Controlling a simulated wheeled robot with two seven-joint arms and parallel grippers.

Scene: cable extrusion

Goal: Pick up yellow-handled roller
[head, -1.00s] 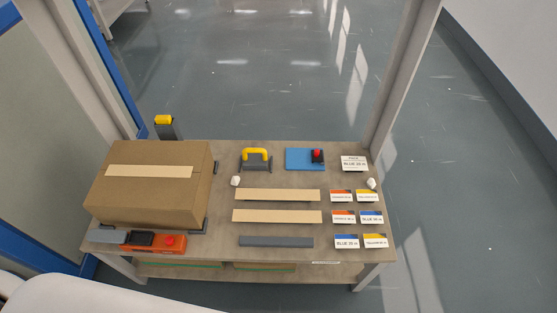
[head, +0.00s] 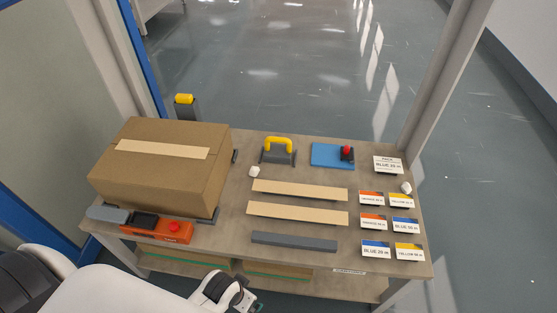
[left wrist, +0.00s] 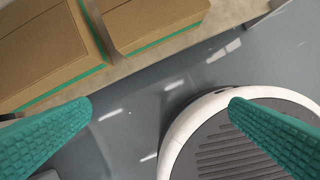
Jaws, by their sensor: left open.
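A yellow handle (head: 278,145) arches over a grey base at the back middle of the table (head: 230,225). A second yellow-topped grey piece (head: 185,104) stands at the back left, behind the cardboard box. I cannot tell for certain which is the roller. My left arm comes in from the bottom left, low in front of the table. In the left wrist view my left gripper (left wrist: 160,108) has its teal fingers wide apart with nothing between them, over the floor. It is well away from both yellow pieces. My right gripper is not in view.
A large closed cardboard box (head: 160,165) fills the table's left side. An orange device (head: 157,230) sits before it. Two tan strips (head: 298,213) and a grey bar (head: 294,242) lie in the middle. Label cards (head: 376,249) stand right. Boxes on the lower shelf show in the left wrist view (left wrist: 150,22).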

